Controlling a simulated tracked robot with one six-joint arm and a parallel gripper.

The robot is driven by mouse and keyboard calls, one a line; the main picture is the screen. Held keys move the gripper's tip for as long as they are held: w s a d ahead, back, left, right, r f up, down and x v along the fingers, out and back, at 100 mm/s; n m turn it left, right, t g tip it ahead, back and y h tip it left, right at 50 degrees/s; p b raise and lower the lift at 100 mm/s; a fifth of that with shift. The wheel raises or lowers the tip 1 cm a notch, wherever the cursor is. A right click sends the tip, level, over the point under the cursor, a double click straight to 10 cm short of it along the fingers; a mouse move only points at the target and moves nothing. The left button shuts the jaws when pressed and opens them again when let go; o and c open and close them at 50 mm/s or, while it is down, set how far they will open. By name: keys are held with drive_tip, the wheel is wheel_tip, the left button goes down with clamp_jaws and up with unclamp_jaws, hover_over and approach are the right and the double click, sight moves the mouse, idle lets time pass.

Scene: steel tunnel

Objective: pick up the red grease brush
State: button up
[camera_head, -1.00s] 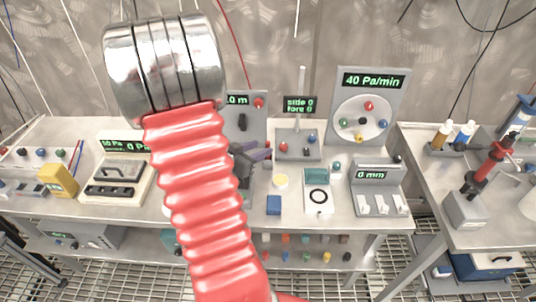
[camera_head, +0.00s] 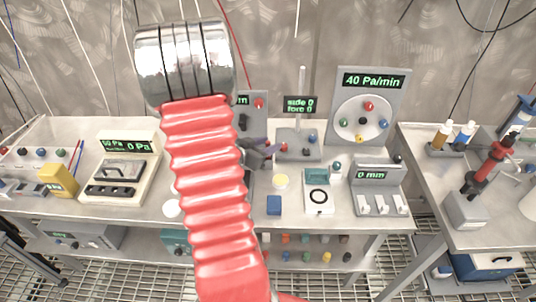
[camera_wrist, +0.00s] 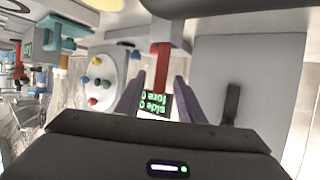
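An upright red bar, which looks like the red grease brush (camera_wrist: 161,66), shows in the wrist view, where the scene appears upside down. A pale grey block-like part meets one end of it. My gripper (camera_wrist: 156,92) has its two purple fingers apart, one on each side of the red bar in the picture. Gaps show on both sides, and I cannot tell how deep the bar lies between them. In the head view my gripper (camera_head: 266,149) is partly hidden behind my red arm, and the brush cannot be made out there.
The side/fore display stand (camera_head: 299,143) is just right of my gripper. The 40 Pa/min dial panel (camera_head: 391,84) stands farther right. A large grey panel (camera_wrist: 242,80) flanks the fingers in the wrist view.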

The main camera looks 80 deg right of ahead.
idle(0.4)
clamp_jaws()
